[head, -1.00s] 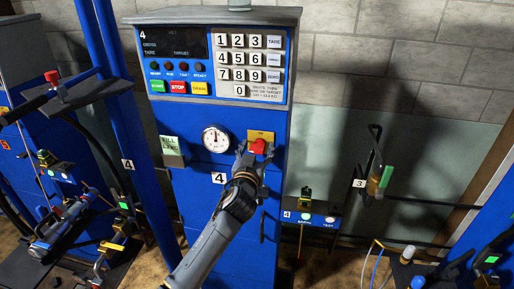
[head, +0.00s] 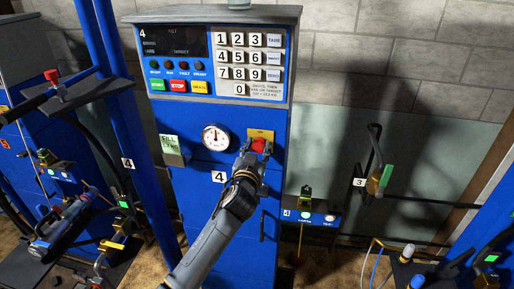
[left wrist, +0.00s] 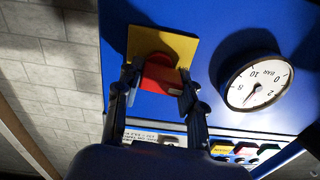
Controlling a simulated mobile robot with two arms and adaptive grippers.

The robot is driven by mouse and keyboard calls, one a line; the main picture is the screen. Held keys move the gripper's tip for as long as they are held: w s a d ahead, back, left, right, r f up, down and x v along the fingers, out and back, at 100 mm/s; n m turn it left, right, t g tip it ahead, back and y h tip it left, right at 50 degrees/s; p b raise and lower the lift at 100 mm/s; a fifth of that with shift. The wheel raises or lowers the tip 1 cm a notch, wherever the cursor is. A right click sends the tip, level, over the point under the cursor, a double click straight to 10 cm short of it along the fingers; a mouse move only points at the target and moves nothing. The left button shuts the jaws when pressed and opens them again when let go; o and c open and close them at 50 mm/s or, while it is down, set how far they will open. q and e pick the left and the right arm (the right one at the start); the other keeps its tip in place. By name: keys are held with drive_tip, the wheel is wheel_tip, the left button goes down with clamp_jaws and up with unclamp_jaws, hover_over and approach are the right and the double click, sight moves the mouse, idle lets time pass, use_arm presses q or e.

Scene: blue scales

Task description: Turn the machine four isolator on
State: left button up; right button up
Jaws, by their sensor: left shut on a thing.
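The blue machine four cabinet (head: 200,200) stands in the middle of the head view, with a "4" label on its front. Its isolator is a red knob (head: 259,145) on a yellow plate (head: 261,134), right of the gauge. My left gripper (head: 256,149) is at the knob, its fingers closed on both sides of it. In the left wrist view the red knob (left wrist: 160,76) sits between the fingertips (left wrist: 160,88), in front of the yellow plate (left wrist: 172,46). The fingers hide part of the knob. My right gripper is not in view.
A round dial gauge (head: 215,137) and a green-white "fill" card (head: 171,146) are left of the isolator. Above are a keypad (head: 241,60) and a display with coloured buttons. A small lit box (head: 315,216) is at lower right. Other blue machines stand on both sides.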

use_arm(q)
drive_tip(key=m, duration=0.4)
drive_tip(key=shift+d, duration=0.1)
drive_tip(key=m, duration=0.4)
drive_tip(key=m+p, duration=0.1)
drive_tip(key=m, duration=0.3)
drive_tip(key=shift+d, duration=0.1)
drive_tip(key=m+p, duration=0.1)
drive_tip(key=m, duration=0.3)
drive_tip(key=shift+d+f+m, duration=0.1)
drive_tip(key=shift+m, duration=0.2)
drive_tip(key=o, duration=1.2)
drive_tip(key=shift+s, duration=0.1)
drive_tip(key=s, duration=0.4)
drive_tip(key=s+a, duration=0.1)
drive_tip(key=s, duration=0.3)
drive_tip(key=s+a, duration=0.1)
drive_tip(key=s, duration=0.2)
drive_tip(key=shift+s+a, duration=0.15)
drive_tip(key=shift+s, duration=0.25)
